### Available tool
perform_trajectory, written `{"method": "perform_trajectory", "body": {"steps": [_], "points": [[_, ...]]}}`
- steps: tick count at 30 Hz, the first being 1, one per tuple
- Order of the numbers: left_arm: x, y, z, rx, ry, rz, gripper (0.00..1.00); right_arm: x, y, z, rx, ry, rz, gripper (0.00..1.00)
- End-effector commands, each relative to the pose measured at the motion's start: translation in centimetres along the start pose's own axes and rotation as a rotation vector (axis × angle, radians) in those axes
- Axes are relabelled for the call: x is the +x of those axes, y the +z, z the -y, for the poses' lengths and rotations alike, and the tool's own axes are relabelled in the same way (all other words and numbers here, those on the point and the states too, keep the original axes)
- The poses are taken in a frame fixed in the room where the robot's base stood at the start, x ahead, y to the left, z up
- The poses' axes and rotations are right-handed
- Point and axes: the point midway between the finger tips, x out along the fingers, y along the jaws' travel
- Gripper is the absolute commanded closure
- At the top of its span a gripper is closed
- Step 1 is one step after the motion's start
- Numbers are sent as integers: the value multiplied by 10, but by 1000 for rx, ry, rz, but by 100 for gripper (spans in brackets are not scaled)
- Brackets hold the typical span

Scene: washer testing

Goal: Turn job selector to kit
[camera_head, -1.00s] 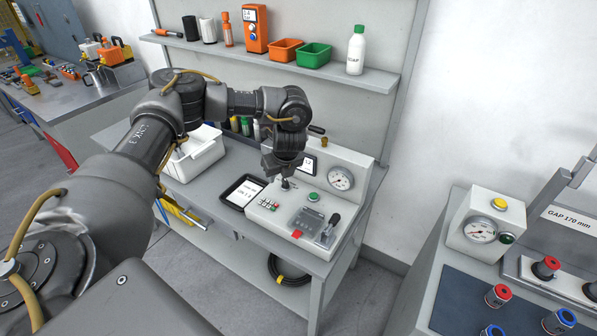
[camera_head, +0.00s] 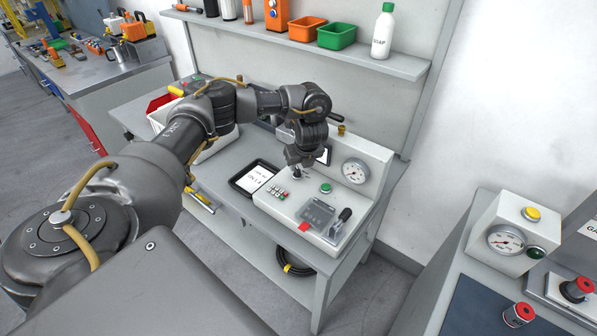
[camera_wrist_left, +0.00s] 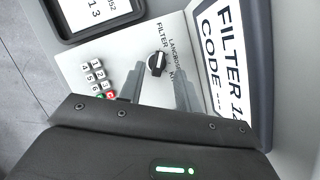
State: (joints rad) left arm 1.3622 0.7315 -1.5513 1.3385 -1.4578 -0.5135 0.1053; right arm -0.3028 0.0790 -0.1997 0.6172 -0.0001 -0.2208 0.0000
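The job selector is a small black knob (camera_wrist_left: 156,63) on a light panel, with a pale pointer mark. Printed words around it include FILTER and KIT, with KIT at the lower right. My left gripper (camera_wrist_left: 158,72) has its two grey fingers apart, one on each side of the knob, and gaps show between them and the knob. In the head view my left gripper (camera_head: 299,168) points down at the control box (camera_head: 262,198), and its fingertips and the knob are hard to make out there. My right gripper is not in view.
A keypad (camera_wrist_left: 98,78) lies left of the knob and a display reading FILTER (camera_wrist_left: 232,60) to its right. The box also carries a green button (camera_head: 325,188), a gauge (camera_head: 355,171) and a black lever (camera_head: 342,222). A black-framed tablet (camera_head: 255,177) lies beside it.

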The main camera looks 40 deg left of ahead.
Motion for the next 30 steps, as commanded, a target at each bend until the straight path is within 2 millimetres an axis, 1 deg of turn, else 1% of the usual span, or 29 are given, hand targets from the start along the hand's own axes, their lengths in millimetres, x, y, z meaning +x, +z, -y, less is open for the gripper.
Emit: {"method": "perform_trajectory", "body": {"steps": [1,3,6,10,17,18,25,26,30], "points": [[12,-2,-2,-4,4,-3,66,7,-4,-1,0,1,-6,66],[21,-2,-1,-3,2,-2,66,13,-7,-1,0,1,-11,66],[29,-1,-1,-2,1,0,66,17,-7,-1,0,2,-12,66],[33,0,-1,-2,2,-1,66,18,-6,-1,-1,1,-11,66],[32,1,-1,-1,1,0,66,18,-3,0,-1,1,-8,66],[32,1,-2,-1,1,0,68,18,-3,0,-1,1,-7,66],[32,1,-2,-2,1,0,98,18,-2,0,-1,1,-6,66],[32,1,-2,-2,1,0,100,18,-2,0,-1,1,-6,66],[32,1,-2,-1,1,0,100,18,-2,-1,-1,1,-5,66]]}}
